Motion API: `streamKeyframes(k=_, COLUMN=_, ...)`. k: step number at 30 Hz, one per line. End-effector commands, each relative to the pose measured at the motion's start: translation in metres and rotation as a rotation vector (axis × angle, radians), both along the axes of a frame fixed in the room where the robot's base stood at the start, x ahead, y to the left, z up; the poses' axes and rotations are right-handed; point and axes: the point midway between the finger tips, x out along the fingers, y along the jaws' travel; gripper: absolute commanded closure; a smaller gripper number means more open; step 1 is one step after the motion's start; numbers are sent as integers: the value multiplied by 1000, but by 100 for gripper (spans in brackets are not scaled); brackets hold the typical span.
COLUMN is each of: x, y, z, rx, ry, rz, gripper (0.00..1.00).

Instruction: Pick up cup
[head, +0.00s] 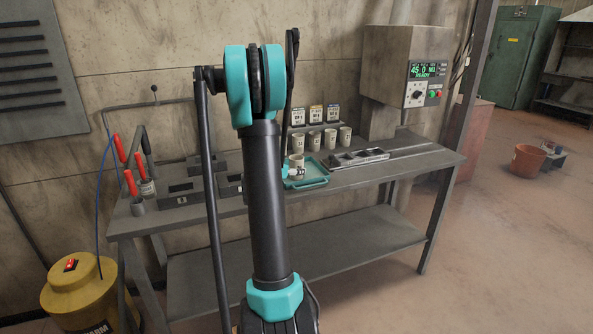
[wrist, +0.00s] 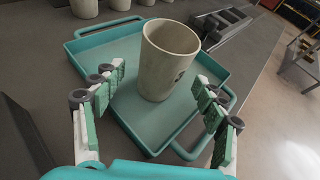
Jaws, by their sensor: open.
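A beige cup (wrist: 165,62) stands upright on a teal tray (wrist: 140,128) in the wrist view. In the head view the cup (head: 297,161) shows small on the tray (head: 317,178), partly hidden behind my arm. My gripper (wrist: 158,112) is open, with one finger on each side of the space in front of the cup. The fingertips are near the cup's lower part and appear apart from it. The inside of the cup looks empty. In the head view my gripper is mostly hidden by my arm.
Several similar cups (head: 330,138) stand in a row behind the tray, under small labelled boxes (head: 315,114). A metal fixture (head: 358,158) lies right of the tray. Red-handled tools (head: 130,182) stand at the bench's left end. The right of the bench (head: 425,160) is mostly clear.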

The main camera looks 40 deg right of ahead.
Motion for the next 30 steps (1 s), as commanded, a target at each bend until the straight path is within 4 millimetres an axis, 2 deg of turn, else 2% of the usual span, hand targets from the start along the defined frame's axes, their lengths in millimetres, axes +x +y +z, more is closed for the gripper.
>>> streamKeyframes(k=7, x=12, y=-29, z=-16, rx=1, ry=-1, rz=-3, gripper=28)
streamKeyframes(k=17, x=15, y=-35, z=-19, rx=0, ry=-1, rz=0, gripper=28)
streamKeyframes(k=20, x=15, y=-35, z=-19, rx=0, ry=-1, rz=0, gripper=38)
streamKeyframes(k=30, x=15, y=-35, z=-19, rx=0, ry=-1, rz=0, gripper=80)
